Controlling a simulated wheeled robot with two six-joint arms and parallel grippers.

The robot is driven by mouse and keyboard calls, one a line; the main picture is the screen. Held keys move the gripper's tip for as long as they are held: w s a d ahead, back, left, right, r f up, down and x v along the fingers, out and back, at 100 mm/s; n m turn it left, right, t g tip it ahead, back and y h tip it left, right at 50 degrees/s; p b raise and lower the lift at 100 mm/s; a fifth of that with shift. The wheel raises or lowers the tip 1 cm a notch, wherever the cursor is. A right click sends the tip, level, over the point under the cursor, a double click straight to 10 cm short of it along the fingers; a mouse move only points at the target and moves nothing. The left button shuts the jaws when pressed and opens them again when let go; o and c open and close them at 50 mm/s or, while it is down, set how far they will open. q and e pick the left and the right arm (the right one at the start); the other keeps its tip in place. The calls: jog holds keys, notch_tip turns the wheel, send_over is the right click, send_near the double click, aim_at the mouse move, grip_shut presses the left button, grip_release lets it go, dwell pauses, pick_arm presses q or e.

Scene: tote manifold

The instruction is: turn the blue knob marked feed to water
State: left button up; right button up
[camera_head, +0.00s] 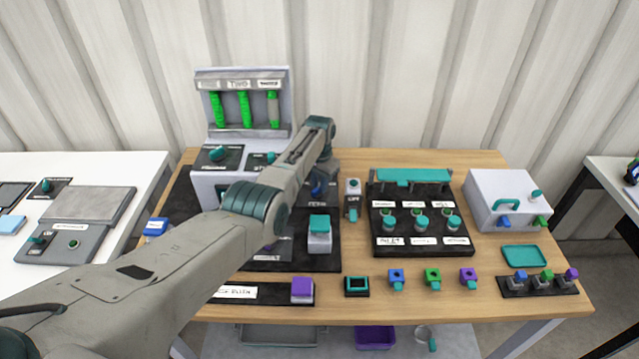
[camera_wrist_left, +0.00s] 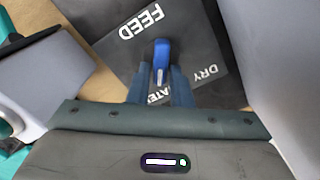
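The blue knob (camera_wrist_left: 161,55) marked FEED stands on a dark plate (camera_wrist_left: 195,45) in the left wrist view. The plate reads FEED, DRY and a partly covered word showing "ATE". The knob's white mark points toward the bottom of that view, toward the partly covered word. My left gripper (camera_wrist_left: 160,78) has one finger on each side of the knob, close against it, and looks shut on it. My right gripper is not in view.
A grey-white housing with green tubes (camera_head: 246,75) stands behind and left. A teal-topped switch (camera_head: 319,226) and a small lift switch (camera_head: 352,190) are close by. A dark panel of teal knobs (camera_head: 422,246) lies to the right. The front right table has small coloured parts.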

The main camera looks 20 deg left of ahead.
pick_arm(q)
jog(key=shift+o, duration=1.2)
jog(key=shift+r, duration=0.15)
notch_tip(320, 180, up, 11)
jog(key=b, duration=0.1)
jog(key=shift+f, duration=0.2)
